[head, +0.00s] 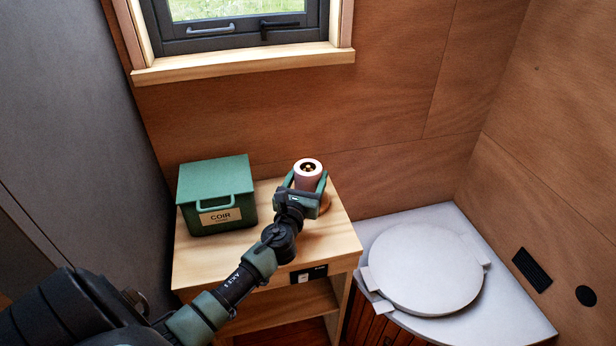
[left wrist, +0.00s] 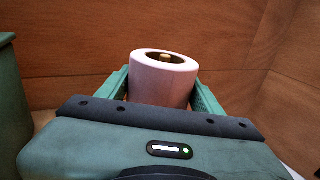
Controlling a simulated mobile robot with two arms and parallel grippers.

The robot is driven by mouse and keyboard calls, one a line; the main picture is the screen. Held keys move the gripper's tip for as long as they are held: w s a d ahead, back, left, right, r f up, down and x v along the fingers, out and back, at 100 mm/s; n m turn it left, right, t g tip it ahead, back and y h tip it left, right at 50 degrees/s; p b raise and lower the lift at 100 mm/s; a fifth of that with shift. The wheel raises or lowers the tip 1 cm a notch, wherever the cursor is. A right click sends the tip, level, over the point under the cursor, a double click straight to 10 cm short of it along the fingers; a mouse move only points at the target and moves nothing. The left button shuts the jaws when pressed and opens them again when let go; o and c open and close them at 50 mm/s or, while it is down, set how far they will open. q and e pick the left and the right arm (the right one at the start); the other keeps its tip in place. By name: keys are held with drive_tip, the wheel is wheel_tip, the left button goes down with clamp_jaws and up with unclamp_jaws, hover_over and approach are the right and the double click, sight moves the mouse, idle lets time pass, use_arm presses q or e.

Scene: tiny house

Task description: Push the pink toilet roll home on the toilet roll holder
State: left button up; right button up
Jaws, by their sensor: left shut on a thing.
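The pink toilet roll (head: 308,173) stands upright at the right back of the wooden shelf unit's top. The tip of the toilet roll holder (head: 309,168) shows inside the roll's core; a bit of its round wooden base (head: 325,201) shows at the lower right. My left gripper (head: 307,182) is shut on the roll, one finger on each side. In the left wrist view the roll (left wrist: 163,82) sits between the green fingers, with the holder's tip (left wrist: 166,58) in its opening. The roll's lower end is hidden behind the gripper. My right gripper is not in view.
A green lidded box (head: 216,194) labelled COIR stands left of the roll on the shelf top (head: 262,240). A window sill (head: 245,63) is above. A white toilet lid (head: 425,270) lies to the right. The wooden wall is close behind the roll.

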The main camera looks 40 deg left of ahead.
use_arm(q)
drive_tip(key=shift+f+b, duration=0.8)
drive_tip(key=shift+f, duration=0.15)
drive_tip(key=o, duration=1.5)
drive_tip(key=v, duration=0.7)
drive_tip(key=shift+s+d, duration=0.15)
drive_tip(key=shift+s, duration=0.25)
